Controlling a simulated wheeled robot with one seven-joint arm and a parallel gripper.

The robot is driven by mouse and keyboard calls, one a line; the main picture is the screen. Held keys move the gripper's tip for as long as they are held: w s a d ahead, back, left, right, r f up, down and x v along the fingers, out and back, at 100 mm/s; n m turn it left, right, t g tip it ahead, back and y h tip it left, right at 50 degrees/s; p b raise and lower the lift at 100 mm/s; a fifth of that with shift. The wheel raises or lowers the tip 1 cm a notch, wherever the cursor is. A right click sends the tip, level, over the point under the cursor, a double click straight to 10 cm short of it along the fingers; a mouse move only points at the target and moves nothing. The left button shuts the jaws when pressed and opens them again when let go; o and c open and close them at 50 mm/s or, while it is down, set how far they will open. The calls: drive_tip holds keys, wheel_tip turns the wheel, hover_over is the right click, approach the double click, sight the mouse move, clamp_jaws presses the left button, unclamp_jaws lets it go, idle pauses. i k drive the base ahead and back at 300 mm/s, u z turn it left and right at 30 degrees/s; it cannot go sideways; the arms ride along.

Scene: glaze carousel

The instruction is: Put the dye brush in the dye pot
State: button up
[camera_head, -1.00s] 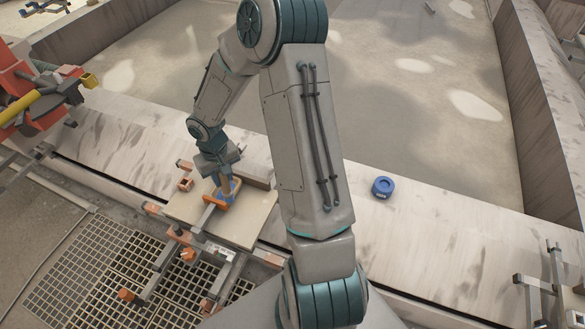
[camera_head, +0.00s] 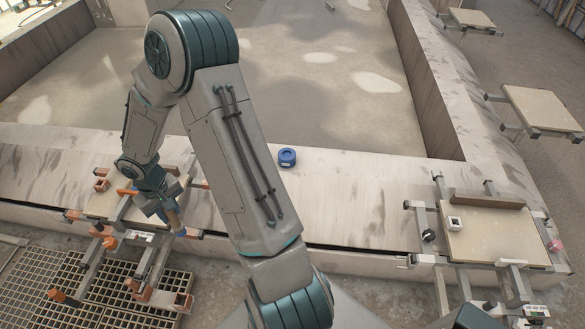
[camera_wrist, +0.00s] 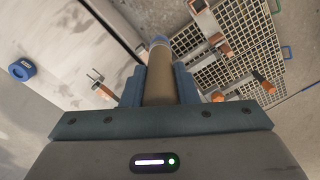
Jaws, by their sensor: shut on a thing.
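My gripper (camera_head: 165,207) is shut on the dye brush (camera_head: 178,226), a tan cylinder that hangs below the fingers beside the left board. In the wrist view the brush (camera_wrist: 160,82) sticks out between my two blue fingers (camera_wrist: 158,92), with a blue part at its far end. A small round blue thing with a darker centre (camera_head: 287,157), which may be the dye pot, stands on the pale ledge, right of my gripper. It also shows at the left of the wrist view (camera_wrist: 22,69). What is inside it is not clear.
A small orange square holder (camera_head: 101,185) sits on the left board, and a white square one (camera_head: 455,223) on the right board (camera_head: 495,240). Metal brackets with orange ends and a floor grating (camera_head: 35,278) lie below my gripper. The ledge around the blue thing is clear.

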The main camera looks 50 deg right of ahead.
sight(287, 160)
drive_tip(key=u, duration=0.35)
drive_tip(key=i, duration=0.65)
drive_tip(key=z, duration=2.2)
drive_tip(key=i, duration=0.5)
drive_tip(key=z, duration=0.05)
